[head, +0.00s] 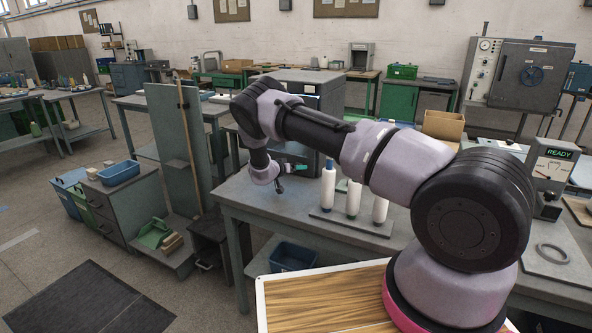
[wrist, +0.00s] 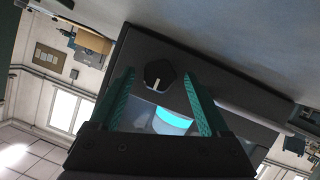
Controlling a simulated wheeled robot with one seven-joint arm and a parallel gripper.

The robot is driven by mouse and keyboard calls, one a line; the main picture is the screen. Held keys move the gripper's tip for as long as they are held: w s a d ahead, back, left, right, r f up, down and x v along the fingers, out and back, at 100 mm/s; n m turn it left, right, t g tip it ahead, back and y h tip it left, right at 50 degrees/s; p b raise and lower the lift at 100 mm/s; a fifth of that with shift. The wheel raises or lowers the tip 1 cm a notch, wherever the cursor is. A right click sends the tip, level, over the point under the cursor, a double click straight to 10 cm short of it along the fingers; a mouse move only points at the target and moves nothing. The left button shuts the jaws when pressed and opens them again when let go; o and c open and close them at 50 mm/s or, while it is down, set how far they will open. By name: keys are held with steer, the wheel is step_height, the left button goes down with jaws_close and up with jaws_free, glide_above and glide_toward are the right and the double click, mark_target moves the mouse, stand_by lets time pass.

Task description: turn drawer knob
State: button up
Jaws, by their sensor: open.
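A dark, many-sided knob (wrist: 159,74) with a white pointer line sits on the dark front panel of a box-shaped unit (wrist: 215,85) in the wrist view. My gripper (wrist: 158,77) is open, its two green ridged fingers on either side of the knob in the picture. I cannot tell whether they touch it. A lit cyan display (wrist: 171,122) shows between the fingers, partly hidden by the gripper body. In the head view, my gripper (head: 284,178) is above the table in front of a grey unit (head: 312,77). The knob cannot be made out there.
White bottle-like cones (head: 353,198) stand on a dark plate on the grey table (head: 255,199), close to the right of my gripper. A tall green-grey panel (head: 168,140) and a drawer cabinet with a blue tray (head: 118,172) stand left. A "READY" device (head: 550,165) is at right.

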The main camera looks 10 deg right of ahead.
steer(key=shift+w+d+f, duration=0.15)
steer(key=shift+w+d, duration=0.15)
jaws_close()
